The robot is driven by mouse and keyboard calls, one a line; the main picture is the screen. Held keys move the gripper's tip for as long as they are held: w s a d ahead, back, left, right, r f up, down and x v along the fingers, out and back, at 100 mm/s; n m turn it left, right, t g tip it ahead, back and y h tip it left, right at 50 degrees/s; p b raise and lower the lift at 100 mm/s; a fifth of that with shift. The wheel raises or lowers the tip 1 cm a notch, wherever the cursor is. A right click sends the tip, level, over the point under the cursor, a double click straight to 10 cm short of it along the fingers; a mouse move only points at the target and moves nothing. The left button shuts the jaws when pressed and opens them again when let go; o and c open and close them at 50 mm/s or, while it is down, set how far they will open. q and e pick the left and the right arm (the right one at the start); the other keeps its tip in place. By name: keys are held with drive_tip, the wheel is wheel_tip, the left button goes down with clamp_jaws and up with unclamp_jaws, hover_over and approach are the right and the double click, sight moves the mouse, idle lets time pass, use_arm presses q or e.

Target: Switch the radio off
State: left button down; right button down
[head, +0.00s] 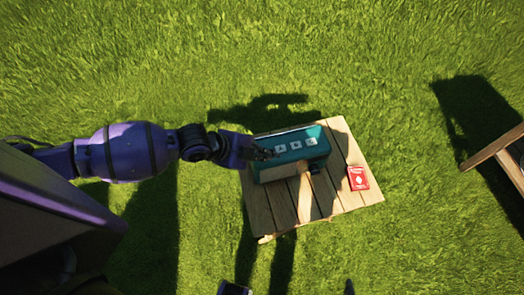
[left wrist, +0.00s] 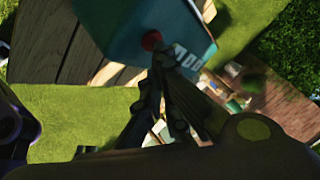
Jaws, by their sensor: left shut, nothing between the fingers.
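The teal radio (head: 308,137) lies on the small wooden garden table, with several pale square marks along its upper face. In the left wrist view the radio's teal body (left wrist: 125,15) fills the top, with a round red button (left wrist: 152,40) on it and pale lettering beside it. My left gripper (head: 268,154) is shut and empty at the radio's left end. In the left wrist view its fingertips (left wrist: 166,58) are right by the red button. I cannot tell whether they touch it.
The wooden table (head: 260,212) stands on grass. A red box (head: 358,178) lies on it, right of the radio. Another piece of wooden furniture (head: 490,148) stands at the far right. Open grass lies between them. The left wrist view shows blurred clutter on brown ground at right.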

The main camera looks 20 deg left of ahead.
use_arm(q)
drive_tip(key=shift+r, duration=0.45)
use_arm(e)
drive_tip(key=shift+w+r, duration=0.35)
drive_tip(key=shift+r, duration=0.15)
